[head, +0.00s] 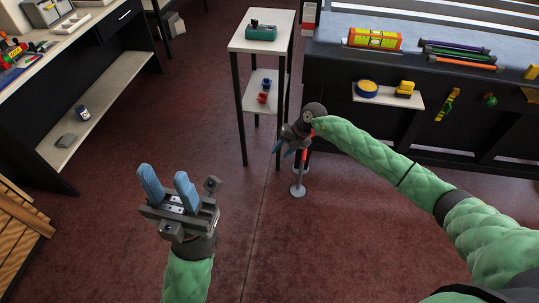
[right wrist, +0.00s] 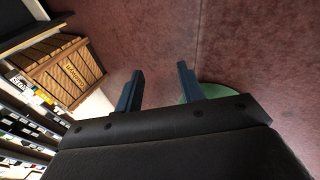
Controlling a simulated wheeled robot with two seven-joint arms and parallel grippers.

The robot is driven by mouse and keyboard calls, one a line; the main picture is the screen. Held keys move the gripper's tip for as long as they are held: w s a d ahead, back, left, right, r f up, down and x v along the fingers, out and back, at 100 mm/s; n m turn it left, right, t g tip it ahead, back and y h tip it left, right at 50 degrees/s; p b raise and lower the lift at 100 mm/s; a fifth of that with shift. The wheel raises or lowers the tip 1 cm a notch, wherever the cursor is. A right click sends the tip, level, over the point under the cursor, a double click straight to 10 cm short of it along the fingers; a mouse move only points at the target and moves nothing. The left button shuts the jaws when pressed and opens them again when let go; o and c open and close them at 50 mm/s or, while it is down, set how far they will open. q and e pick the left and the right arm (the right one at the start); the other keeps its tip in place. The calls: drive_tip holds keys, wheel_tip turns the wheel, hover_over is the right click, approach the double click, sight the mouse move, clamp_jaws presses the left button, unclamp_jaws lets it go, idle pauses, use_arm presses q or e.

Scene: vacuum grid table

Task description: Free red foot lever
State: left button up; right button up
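My left gripper (head: 168,188) is open and empty over bare floor at the lower left.
A small white side table (head: 262,46) stands behind the right gripper, with a lower shelf. A dark workbench (head: 340,70) with tools runs along the right. A workbench (head: 128,62) stands at the left. A wooden crate (right wrist: 62,72) shows in the right wrist view. The middle floor is clear.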

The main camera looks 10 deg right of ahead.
drive_tip(key=s+a+r+y, duration=0.2)
drive_tip(key=s+a, duration=0.1)
drive_tip(key=a, duration=0.2)
drive_tip(key=shift+a+r+n+g+b, duration=0.2)
drive_tip(key=shift+n+g+b, duration=0.1)
drive_tip(key=shift+n+b, duration=0.15)
idle(0.3)
